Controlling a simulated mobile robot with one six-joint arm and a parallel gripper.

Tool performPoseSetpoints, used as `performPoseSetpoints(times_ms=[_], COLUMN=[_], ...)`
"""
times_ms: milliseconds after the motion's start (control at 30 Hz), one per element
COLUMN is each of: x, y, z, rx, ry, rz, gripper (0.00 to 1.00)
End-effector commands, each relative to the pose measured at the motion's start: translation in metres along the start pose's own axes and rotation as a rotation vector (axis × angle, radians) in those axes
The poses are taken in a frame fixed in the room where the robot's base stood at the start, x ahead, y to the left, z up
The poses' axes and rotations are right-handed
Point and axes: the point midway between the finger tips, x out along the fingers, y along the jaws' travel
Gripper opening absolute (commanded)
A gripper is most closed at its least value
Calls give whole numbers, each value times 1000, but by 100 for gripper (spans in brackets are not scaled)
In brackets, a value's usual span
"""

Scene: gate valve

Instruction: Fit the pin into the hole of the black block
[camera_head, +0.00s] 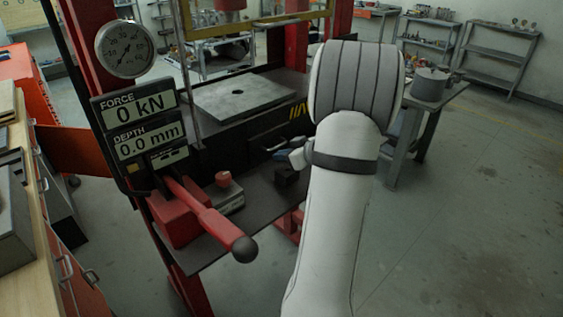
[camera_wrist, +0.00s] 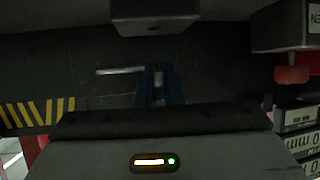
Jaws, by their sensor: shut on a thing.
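My gripper (camera_wrist: 157,88) has blue fingers shut on the pin (camera_wrist: 158,80), seen as a small grey strip between them in the wrist view. The pin's ends are not clear. In the head view my gripper (camera_head: 282,154) is small, at the left of my white wrist. The black block (camera_head: 287,178) sits just below it on the dark press table, partly hidden by my arm. It also shows at the top of the wrist view (camera_wrist: 155,12), apart from the fingers. The hole cannot be made out with certainty.
A pale bar (camera_wrist: 120,70) shows beside the fingertips; I cannot tell what it belongs to. The red press lever (camera_head: 210,213) and force display (camera_head: 137,125) stand at left. A grey plate (camera_head: 243,94) lies behind. A workbench (camera_head: 35,230) is at far left.

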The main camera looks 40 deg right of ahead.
Motion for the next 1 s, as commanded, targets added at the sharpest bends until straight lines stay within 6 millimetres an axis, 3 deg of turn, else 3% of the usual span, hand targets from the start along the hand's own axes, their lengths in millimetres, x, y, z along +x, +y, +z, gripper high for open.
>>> performPoseSetpoints(times_ms=[133,900,933,1000], x=[8,15,15,15], y=[0,-1,-1,-1], z=[16,28,28,28], rx=[2,-1,-1,-1], ry=[0,0,0,-1], rz=[-1,-2,-2,-3], gripper=[0,0,8,14])
